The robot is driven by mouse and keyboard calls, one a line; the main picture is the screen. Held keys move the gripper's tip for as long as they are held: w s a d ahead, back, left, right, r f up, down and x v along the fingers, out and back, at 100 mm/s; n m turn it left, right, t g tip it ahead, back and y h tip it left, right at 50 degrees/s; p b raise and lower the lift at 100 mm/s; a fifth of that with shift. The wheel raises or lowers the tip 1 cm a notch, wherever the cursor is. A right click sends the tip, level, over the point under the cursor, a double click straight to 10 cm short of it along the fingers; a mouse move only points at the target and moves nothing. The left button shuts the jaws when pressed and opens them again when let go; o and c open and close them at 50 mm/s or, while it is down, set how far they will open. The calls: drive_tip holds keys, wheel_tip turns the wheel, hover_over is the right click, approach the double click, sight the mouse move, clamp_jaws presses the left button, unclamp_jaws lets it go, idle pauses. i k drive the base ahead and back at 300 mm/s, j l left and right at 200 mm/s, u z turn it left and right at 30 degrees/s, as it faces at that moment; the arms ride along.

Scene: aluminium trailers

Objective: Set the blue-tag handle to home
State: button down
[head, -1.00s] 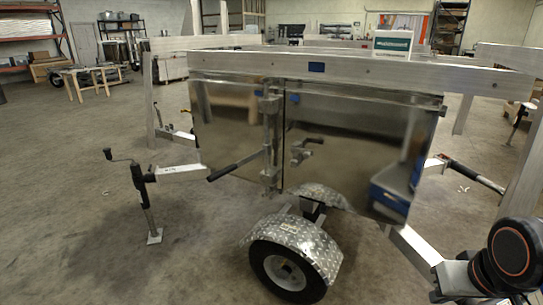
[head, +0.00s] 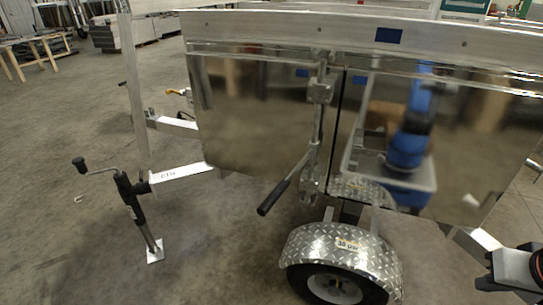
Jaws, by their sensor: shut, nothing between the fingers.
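A blue tag (head: 388,35) sits on the top rail of the aluminium trailer, right of the upright latch rod (head: 318,130). The handle (head: 286,185) below it is a metal lever with a black grip. It runs from the rod, near the seam between two mirror-like panels, down and to the left, its grip end standing free above the floor. Smaller blue marks show on the panels beside the rod; they may be reflections.
A wheel under a diamond-plate fender (head: 340,250) sticks out below the handle. A jack stand (head: 135,205) with a crank stands left, on a trailer arm (head: 182,177). The floor between jack and wheel is clear. The shiny panels (head: 250,115) reflect a blue machine and surroundings.

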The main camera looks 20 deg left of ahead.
sight(313, 151)
drive_tip(key=i+j, duration=0.1)
drive_tip(key=j, duration=0.55)
drive_tip(key=i+j, duration=0.1)
drive_tip(key=j, duration=0.55)
drive_tip(key=i+j, duration=0.1)
drive_tip(key=j, duration=0.55)
drive_tip(key=i, duration=0.4)
